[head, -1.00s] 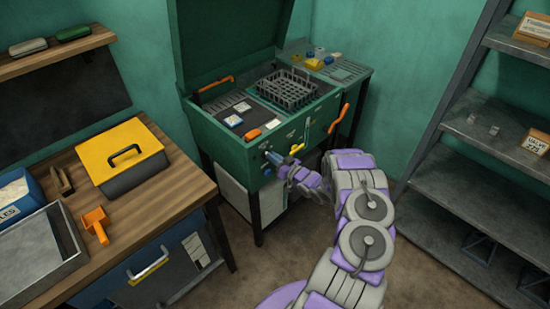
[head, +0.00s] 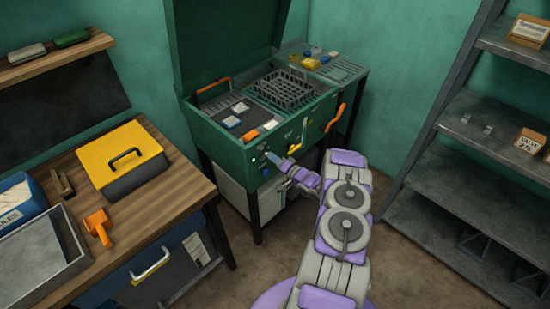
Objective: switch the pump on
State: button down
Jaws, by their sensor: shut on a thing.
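The green cabinet (head: 225,148) stands against the back wall with its lid raised. Its sloped front panel carries small controls, labels and a small bright greenish light (head: 253,159) near the left end. A dark blue round control (head: 265,171) sits below and right of the light. My gripper (head: 279,162) is at this panel, just right of the light. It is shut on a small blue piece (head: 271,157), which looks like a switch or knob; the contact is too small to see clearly. Which control is marked for the pump cannot be read.
A wire basket (head: 285,90) sits inside the cabinet. A wooden bench (head: 150,208) with a yellow-lidded box (head: 120,155) stands left, metal shelves (head: 450,175) right. Floor between is clear.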

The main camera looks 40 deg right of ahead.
jog(key=shift+w+r+m, duration=0.6)
jog(key=shift+w+r, duration=0.15)
jog(key=shift+r, duration=0.25)
jog(key=c, duration=1.3)
grip_release()
jog(key=shift+c, duration=0.2)
jog(key=shift+o, duration=0.7)
jog(key=shift+s+d+f+p, duration=0.15)
jog(key=shift+s+p, duration=0.15)
jog(key=shift+s, duration=0.25)
jog(key=s+d+f+p, duration=0.1)
jog(key=s+f+p, duration=0.1)
jog(key=s, duration=1.5)
jog(key=shift+s+d+m, duration=0.15)
jog(key=shift+s+m, duration=0.2)
jog(key=shift+m, duration=0.05)
